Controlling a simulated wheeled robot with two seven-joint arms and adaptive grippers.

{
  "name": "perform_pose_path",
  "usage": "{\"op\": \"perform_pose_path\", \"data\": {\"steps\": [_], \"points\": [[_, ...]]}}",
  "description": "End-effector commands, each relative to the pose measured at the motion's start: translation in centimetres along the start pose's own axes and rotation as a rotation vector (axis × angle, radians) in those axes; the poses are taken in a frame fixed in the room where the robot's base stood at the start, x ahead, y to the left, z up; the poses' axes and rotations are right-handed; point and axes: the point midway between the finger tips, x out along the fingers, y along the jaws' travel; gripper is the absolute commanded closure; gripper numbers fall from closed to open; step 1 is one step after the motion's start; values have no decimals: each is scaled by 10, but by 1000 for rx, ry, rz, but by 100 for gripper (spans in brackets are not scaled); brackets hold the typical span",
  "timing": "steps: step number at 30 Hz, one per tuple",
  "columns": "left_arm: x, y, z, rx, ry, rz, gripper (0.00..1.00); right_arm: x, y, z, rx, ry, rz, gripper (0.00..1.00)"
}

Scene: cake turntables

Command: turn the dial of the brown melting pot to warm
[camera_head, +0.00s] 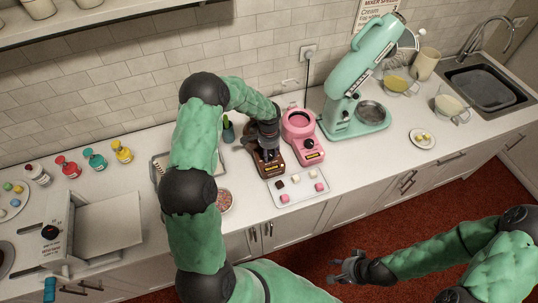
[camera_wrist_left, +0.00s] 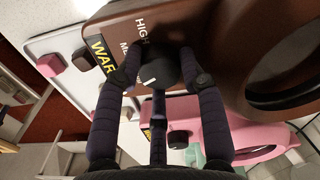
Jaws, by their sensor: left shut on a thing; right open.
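The brown melting pot (camera_head: 271,171) stands on the counter, mostly under my left gripper in the head view. In the left wrist view its brown body (camera_wrist_left: 225,25) fills the top, with its round opening at right. Its black dial (camera_wrist_left: 158,68) carries a short white mark. Lettering "HIGH" and "ME" shows beside the dial, and a yellow label reading "WAR" is partly covered by a finger. I cannot tell which setting the mark meets. My left gripper (camera_head: 267,152) is shut on the dial, fingers around it. My right gripper (camera_head: 346,267) is open and empty, in front of the counter.
A pink melting pot (camera_head: 302,137) stands just right of the brown one. A tray (camera_head: 301,198) with small pink, white and dark pieces lies in front. A mint mixer (camera_head: 352,95) stands further right. Bottles and a grey-white machine (camera_head: 75,235) are at left.

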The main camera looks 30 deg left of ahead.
Motion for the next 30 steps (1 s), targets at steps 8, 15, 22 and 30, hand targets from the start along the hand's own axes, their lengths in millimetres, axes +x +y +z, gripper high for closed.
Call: {"op": "perform_pose_path", "data": {"steps": [8,15,22,30], "points": [[1,1,0,-24,-1,2,93,3,1,0,0,0,0,50],[1,1,0,-24,-1,2,93,3,1,0,0,0,0,50],[0,0,0,-24,-1,1,36,3,1,0,0,0,0,50],[-3,-1,0,-24,1,-2,36,3,1,0,0,0,0,50]]}}
